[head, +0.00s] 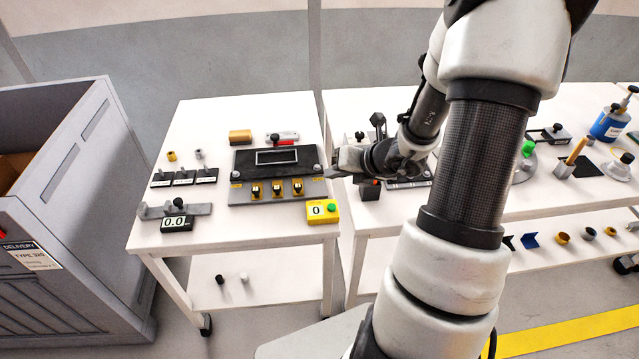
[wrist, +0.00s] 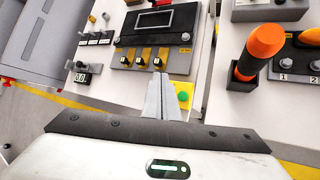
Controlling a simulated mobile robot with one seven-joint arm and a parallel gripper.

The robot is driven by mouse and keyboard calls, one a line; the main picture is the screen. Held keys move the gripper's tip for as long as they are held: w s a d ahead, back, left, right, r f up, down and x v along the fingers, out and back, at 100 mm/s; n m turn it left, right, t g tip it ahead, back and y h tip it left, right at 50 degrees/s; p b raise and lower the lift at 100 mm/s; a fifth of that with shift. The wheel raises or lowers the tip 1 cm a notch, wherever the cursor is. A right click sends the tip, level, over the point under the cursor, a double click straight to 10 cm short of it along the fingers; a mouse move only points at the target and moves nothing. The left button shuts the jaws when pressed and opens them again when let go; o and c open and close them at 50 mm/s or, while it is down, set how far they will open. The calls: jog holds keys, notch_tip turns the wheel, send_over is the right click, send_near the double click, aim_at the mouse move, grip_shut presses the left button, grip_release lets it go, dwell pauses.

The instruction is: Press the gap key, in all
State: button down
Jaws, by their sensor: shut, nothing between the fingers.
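No label reading "gap" is legible, so I cannot tell which key is the gap key. A dark panel (head: 280,157) with a blank screen stands behind a row of three yellow-and-black keys (head: 277,188). My gripper (head: 331,175) is shut and empty, above the left table's right edge. In the wrist view its fingers (wrist: 160,77) point toward the panel, apart from the yellow box.
A small "0.0" display (head: 177,223) sits at the left table's front left. An orange-topped handle (wrist: 258,55) stands upright on the right table, beside my gripper. A grey delivery bin (head: 75,190) stands left. A narrow gap separates the tables.

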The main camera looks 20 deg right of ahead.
aim_at(332, 208)
jog(key=shift+d+f+m, duration=0.35)
jog(key=shift+f+m, duration=0.05)
jog(key=shift+m, duration=0.3)
jog(key=shift+f, duration=0.1)
notch_tip(332, 208, down, 9)
jog(key=b, duration=0.8)
jog(key=shift+r, duration=0.2)
dwell(1.1)
jog(key=shift+f+b, duration=0.45)
jog(key=shift+f+b, duration=0.5)
dwell(0.6)
dwell(0.3)
jog(key=shift+r+p, duration=0.9)
jog(key=shift+r, duration=0.05)
